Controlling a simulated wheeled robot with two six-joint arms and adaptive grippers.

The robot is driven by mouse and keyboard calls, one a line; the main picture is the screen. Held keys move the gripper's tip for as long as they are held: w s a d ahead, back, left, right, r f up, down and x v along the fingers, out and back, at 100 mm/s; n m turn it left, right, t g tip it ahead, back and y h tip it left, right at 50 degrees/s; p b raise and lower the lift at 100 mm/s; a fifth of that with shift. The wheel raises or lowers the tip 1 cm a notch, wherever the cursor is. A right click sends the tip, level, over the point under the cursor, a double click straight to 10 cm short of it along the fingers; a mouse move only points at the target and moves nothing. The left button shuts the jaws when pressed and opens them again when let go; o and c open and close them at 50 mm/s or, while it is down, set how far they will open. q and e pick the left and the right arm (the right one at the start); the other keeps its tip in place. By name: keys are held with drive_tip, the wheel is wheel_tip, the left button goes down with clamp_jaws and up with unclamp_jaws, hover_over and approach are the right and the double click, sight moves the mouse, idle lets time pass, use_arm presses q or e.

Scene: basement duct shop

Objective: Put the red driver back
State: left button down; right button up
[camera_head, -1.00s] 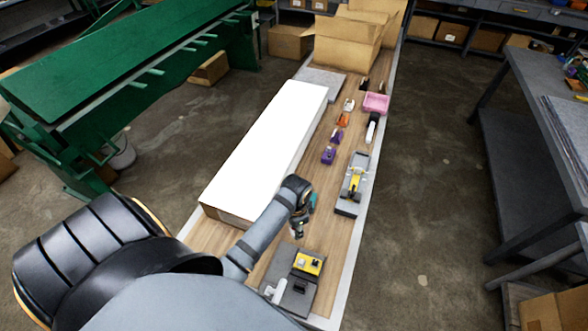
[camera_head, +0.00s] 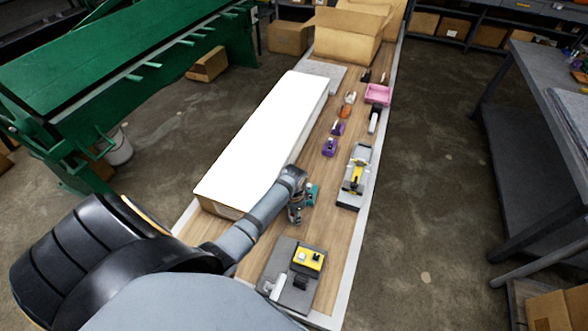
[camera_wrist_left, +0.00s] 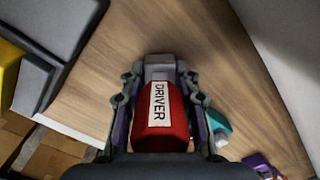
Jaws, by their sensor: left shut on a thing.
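My left gripper (camera_head: 296,219) is over the wooden bench top, beside the long white box. In the left wrist view the gripper (camera_wrist_left: 160,90) is shut on the red driver (camera_wrist_left: 176,128), which has a white label reading DRIVER and a grey end pointing away from the wrist. The driver cannot be made out in the head view. A grey base (camera_head: 268,267) with a yellow block (camera_head: 309,258) lies nearer to me. A second grey base (camera_head: 347,200) with a yellow tool (camera_head: 356,175) lies farther along. My right gripper is not in view.
A teal object (camera_head: 312,193) is close beside the gripper; it also shows in the left wrist view (camera_wrist_left: 218,124). The white box (camera_head: 262,140) runs along the left. Purple objects (camera_head: 329,147), a pink bin (camera_head: 378,94) and cardboard boxes (camera_head: 345,45) are farther back. Bare wood (camera_head: 334,228) lies right of the gripper.

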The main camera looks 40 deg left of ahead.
use_arm(q)
drive_tip(key=shift+r, duration=0.1)
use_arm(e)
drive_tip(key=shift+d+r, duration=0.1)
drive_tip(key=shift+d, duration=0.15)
use_arm(q)
drive_tip(key=c, duration=1)
unclamp_jaws()
wheel_tip(320, 180, up, 12)
drive_tip(key=shift+r+b, duration=0.1)
drive_tip(key=shift+b, duration=0.4)
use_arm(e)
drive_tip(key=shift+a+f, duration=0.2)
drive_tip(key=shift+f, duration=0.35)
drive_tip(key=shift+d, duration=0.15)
